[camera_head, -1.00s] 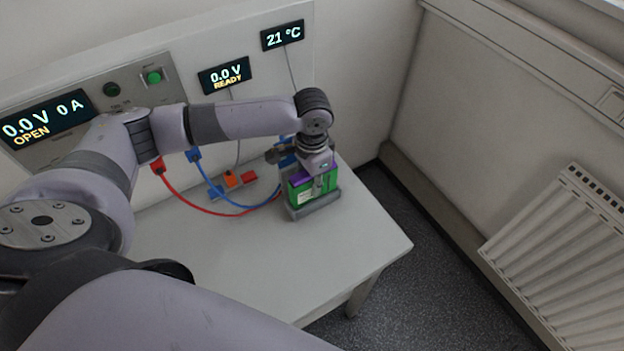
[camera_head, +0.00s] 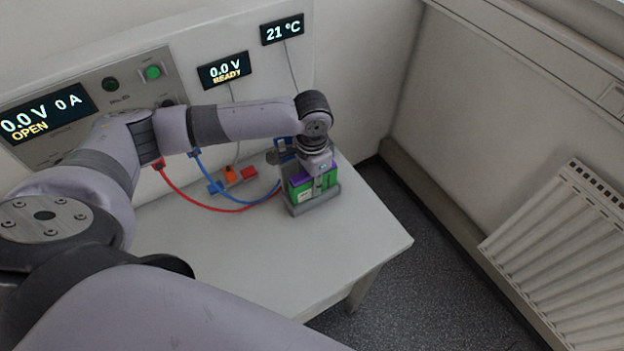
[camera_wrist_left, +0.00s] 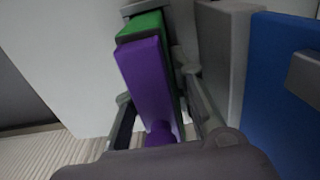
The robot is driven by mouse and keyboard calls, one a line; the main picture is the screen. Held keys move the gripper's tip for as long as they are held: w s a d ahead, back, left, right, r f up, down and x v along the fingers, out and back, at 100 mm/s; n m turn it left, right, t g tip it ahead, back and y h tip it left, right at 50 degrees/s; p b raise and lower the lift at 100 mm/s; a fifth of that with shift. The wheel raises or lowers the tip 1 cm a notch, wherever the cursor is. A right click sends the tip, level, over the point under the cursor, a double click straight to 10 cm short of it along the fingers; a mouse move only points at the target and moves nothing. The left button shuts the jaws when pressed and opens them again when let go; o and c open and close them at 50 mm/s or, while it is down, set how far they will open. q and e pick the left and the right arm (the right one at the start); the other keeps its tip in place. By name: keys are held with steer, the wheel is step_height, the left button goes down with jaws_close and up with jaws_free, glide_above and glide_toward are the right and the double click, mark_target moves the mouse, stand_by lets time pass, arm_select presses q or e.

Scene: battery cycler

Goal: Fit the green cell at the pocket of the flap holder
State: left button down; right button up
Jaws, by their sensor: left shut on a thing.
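The green cell (camera_head: 302,192) with a purple top stands in the grey flap holder (camera_head: 318,208) near the table's far right corner. My left gripper (camera_head: 319,172) reaches down from above and is shut on the cell. In the left wrist view the purple top of the cell (camera_wrist_left: 148,84) lies between the fingers of my left gripper (camera_wrist_left: 160,115), with green body showing beyond it. The holder's grey wall (camera_wrist_left: 222,60) and a blue part (camera_wrist_left: 275,80) stand close beside the cell. The cell's lower end is hidden, so how deep it sits cannot be told. My right gripper is not in view.
A red and a blue cable (camera_head: 215,208) run over the table (camera_head: 250,260) from the panel (camera_head: 125,100) to the holder. A small block with orange, red and blue parts (camera_head: 232,178) lies behind them. The table's front is clear. A radiator (camera_head: 565,255) is at the right.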

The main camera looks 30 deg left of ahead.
arm_select(q)
steer(key=shift+f, duration=0.45)
steer(key=c, duration=1.3)
jaws_free()
step_height(320, 180, up, 12)
